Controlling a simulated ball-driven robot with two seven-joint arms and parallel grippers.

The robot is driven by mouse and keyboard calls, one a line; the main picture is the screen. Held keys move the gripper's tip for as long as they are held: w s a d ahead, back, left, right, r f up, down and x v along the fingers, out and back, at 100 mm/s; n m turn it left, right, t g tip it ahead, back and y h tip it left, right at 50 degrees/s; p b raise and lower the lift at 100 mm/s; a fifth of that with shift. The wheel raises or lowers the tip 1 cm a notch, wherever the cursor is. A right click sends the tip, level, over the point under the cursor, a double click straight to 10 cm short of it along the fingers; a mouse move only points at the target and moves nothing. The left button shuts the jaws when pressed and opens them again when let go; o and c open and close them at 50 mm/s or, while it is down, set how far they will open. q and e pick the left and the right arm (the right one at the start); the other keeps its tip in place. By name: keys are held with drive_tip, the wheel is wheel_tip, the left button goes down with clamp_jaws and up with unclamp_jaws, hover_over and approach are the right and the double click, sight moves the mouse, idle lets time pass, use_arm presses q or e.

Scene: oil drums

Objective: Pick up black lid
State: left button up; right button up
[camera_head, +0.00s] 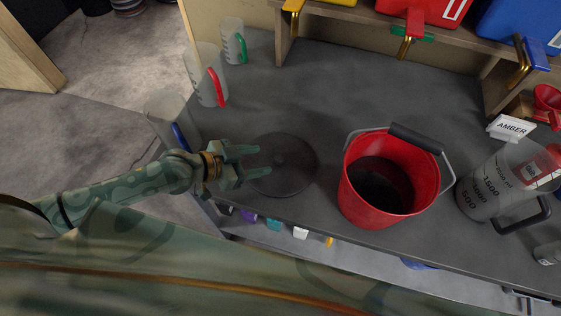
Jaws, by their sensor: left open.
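The black lid (288,166) is a dark round disc lying flat on the grey worktop, left of the red bucket. My left gripper (250,162) comes in from the left. Its two green fingers are apart, at the lid's left edge in the picture, and nothing shows between them. I cannot tell whether the fingers touch the lid. My right gripper is not in view.
A red bucket (358,200) with dark contents stands right of the lid. Clear jugs with blue (165,115), red (203,75) and green (232,40) handles stand at left. A large measuring jug (484,195) and an AMBER sign (511,128) are at right.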

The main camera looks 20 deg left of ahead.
sight(279, 157)
use_arm(q)
drive_tip(key=x, duration=0.5)
drive_tip(key=shift+d+f, duration=0.1)
drive_tip(key=shift+f, duration=0.05)
drive_tip(key=shift+c, duration=0.6)
clamp_jaws()
